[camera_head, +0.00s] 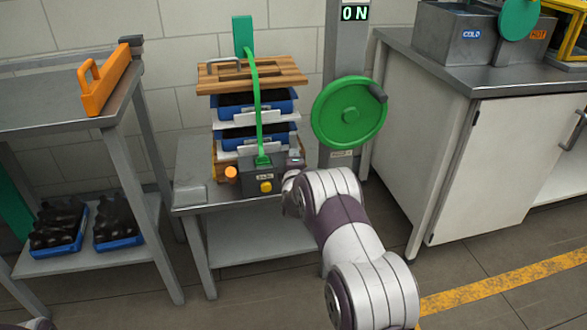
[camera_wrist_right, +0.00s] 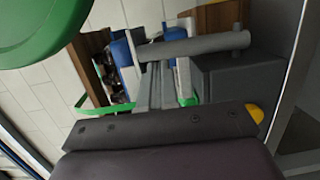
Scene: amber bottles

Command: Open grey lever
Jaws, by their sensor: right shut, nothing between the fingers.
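A dark grey control box (camera_head: 262,176) with a yellow button (camera_head: 266,187) stands on the low metal table. In the wrist view, a grey round bar (camera_wrist_right: 200,44), which looks like the grey lever, sticks out beside the dark box (camera_wrist_right: 240,85). My right gripper (camera_head: 292,180) is at the box's right side, its fingers mostly hidden by my own wrist in the head view. In the wrist view, my right gripper (camera_wrist_right: 160,78) is shut and empty, with its fingertips close to the bar. I cannot tell whether they touch. My left gripper is not in view.
A green handwheel (camera_head: 348,112) on a grey post stands just right of the box. Blue trays (camera_head: 255,134) are stacked under a wooden board (camera_head: 290,75), with a green strap (camera_head: 257,100) in front.

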